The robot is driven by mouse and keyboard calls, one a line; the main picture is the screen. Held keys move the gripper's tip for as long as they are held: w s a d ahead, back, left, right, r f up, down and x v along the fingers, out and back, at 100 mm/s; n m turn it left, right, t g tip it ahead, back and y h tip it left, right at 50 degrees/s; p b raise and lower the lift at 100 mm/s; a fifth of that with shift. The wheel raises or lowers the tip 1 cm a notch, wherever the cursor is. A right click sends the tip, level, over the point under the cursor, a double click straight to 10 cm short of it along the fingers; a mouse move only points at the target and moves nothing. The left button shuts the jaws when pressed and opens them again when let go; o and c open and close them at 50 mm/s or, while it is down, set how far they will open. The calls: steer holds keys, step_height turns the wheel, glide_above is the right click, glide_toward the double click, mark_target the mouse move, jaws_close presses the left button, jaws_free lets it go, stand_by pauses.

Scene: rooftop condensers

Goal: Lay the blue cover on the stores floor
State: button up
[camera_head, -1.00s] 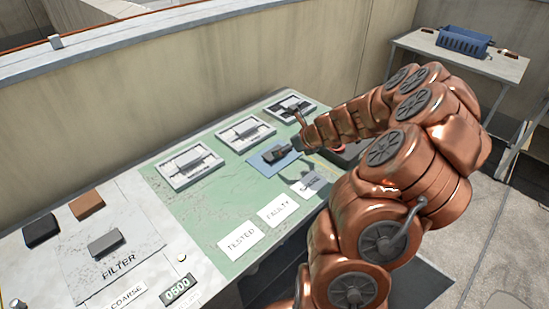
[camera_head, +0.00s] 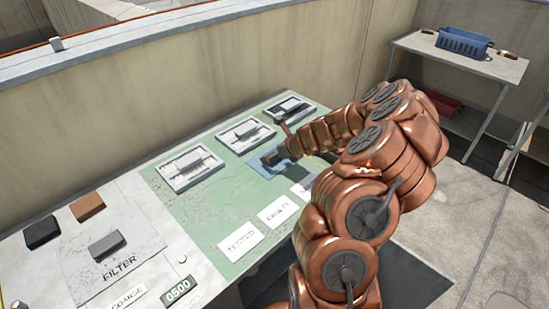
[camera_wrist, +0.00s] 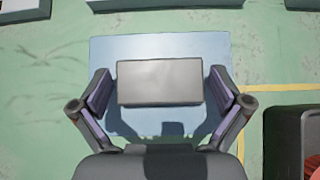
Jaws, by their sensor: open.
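The blue cover appears to be the flat light-blue panel (camera_head: 256,166) on the green worktop; it also shows in the wrist view (camera_wrist: 205,50). A grey rectangular block (camera_wrist: 160,83) lies over its middle; I cannot tell whether it is fixed to the panel as a handle. My gripper (camera_head: 270,159) is low over the panel. In the wrist view my open gripper (camera_wrist: 160,100) has a finger on each side of the block, with gaps at both ends. Bare grey floor (camera_head: 445,215) shows at the right; no label marks it as the stores floor.
Several white-framed trays (camera_head: 190,168) line the worktop's back edge. White cards (camera_head: 241,242) lie at the front. A filter board (camera_head: 118,255) is at the left. A blue crate (camera_head: 464,42) stands on a table at the back right, with a red container (camera_head: 443,103) below.

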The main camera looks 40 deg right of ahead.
steer(key=shift+c, duration=0.2)
steer(key=c, duration=1)
steer(key=shift+c, duration=0.2)
steer(key=shift+r, duration=0.15)
step_height(320, 180, up, 9)
steer(key=w+a+r+m+p, duration=0.1)
steer(key=w+a+r+p, duration=0.1)
steer(key=a, duration=0.8)
steer(key=w+a+r+h+p, duration=0.1)
steer(key=w+a+r+p, duration=0.2)
steer(key=a, duration=0.7)
step_height(320, 180, up, 4)
steer(key=shift+w+a+r+m, duration=0.15)
steer(key=shift+w+a+m, duration=0.25)
steer(key=shift+w, duration=0.6)
steer(key=shift+a, duration=0.1)
